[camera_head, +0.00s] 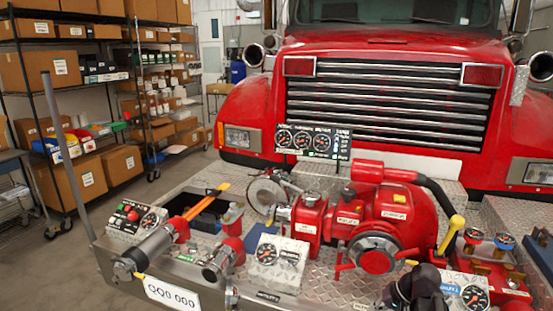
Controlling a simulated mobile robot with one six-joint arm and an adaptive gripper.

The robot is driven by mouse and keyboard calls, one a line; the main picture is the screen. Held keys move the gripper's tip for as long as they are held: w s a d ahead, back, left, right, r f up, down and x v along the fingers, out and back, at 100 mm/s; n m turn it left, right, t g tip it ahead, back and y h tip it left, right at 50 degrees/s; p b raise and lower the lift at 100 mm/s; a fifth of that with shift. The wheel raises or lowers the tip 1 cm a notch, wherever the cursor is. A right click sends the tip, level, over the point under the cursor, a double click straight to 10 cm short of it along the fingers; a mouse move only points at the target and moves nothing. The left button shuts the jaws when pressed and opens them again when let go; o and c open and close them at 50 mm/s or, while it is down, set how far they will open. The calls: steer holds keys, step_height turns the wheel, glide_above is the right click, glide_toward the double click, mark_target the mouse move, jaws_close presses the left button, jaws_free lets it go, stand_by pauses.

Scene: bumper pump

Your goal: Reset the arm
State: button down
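A dark, rounded shape at the bottom edge, right of centre, looks like my gripper (414,290). It is cut off by the frame, and its fingers cannot be made out. It is in front of the red pump (375,215) on the truck's bumper, close to a gauge panel (474,296) at the lower right. I cannot tell whether it touches anything or holds anything.
The diamond-plate bumper deck carries a yellow-knobbed lever (452,232), a white gauge box (277,262), a left control panel (137,220) and a hose nozzle (150,250). The red truck (390,100) stands behind. Shelves (75,90) with boxes stand left; floor there is partly clear.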

steer(key=s+a+n+g+h+p, duration=0.2)
steer(key=a+h, duration=0.4)
steer(key=a, duration=0.4)
steer(key=shift+s+a+f+n+h, duration=0.35)
steer(key=shift+s+n, duration=0.35)
steer(key=shift+s, duration=0.35)
steer(key=shift+a, duration=0.1)
